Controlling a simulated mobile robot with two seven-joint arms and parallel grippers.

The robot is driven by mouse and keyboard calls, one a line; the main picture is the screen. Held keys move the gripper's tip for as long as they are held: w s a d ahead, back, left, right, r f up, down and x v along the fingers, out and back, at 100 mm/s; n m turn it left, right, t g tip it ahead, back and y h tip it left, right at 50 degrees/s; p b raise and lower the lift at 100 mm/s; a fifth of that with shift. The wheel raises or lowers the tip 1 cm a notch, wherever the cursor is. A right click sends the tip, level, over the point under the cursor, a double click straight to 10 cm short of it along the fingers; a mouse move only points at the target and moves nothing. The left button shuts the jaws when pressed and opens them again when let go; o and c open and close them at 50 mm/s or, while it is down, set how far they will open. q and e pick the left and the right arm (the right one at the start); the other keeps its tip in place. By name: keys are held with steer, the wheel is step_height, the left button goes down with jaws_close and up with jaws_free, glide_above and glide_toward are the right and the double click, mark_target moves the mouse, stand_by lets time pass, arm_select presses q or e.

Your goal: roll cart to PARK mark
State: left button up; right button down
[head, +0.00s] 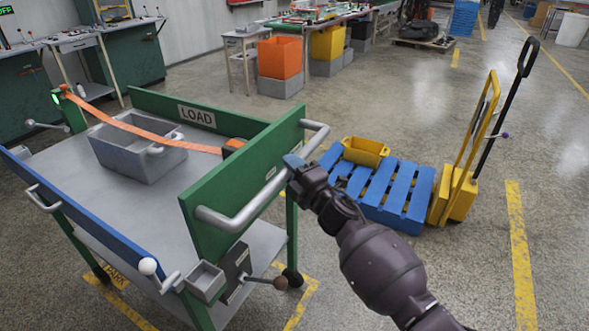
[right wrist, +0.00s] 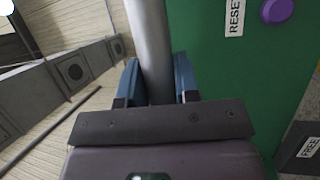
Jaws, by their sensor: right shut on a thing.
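The cart (head: 200,190) stands at left centre in the head view, with green walls, a LOAD label and a blue front rail. My right gripper (head: 294,163) is shut on the cart's silver tube handle (head: 240,217). In the right wrist view, the blue fingers (right wrist: 157,82) lie on both sides of the tube (right wrist: 148,40). Yellow floor marking (head: 118,277) with partly hidden lettering, apparently PARK, shows under the cart's lower left. My left gripper is not in view.
An orange strap (head: 150,132) stretches over the cart top and a grey bin (head: 140,155) from a post with a green light. A blue pallet (head: 385,190) with a yellow bin (head: 362,151) and yellow hand truck (head: 460,180) stand right.

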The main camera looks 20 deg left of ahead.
steer(key=c, duration=1)
jaws_free()
steer(key=shift+o, duration=0.8)
steer(key=shift+s+d, duration=0.3)
steer(key=shift+d, duration=0.15)
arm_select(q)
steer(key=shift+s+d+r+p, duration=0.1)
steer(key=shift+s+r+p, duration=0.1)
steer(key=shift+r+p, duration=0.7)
arm_select(e)
steer(key=v, duration=0.9)
steer(key=shift+s+d+f, duration=0.2)
steer(key=shift+s, duration=0.1)
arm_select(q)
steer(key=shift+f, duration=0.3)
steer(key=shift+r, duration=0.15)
